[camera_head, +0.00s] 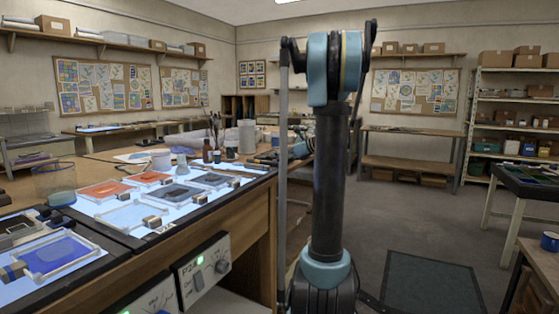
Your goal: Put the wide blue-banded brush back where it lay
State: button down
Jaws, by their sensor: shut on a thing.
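My gripper (262,159) is small and dark, left of my upright arm column and over the right end of the bench with the light table (100,216). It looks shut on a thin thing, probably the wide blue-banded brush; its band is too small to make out. My arm column hides part of the wrist. Several other brushes stand upright in a holder (215,128) behind the light table. The place where the wide brush lay cannot be told from this view.
Framed orange panes (105,190) and grey panes (175,194) lie on the light table. A blue pane (58,253) lies in front.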

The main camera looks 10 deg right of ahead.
jog(key=shift+f, duration=0.3)
dwell(0.6)
jog(key=c, duration=1.4)
grip_release()
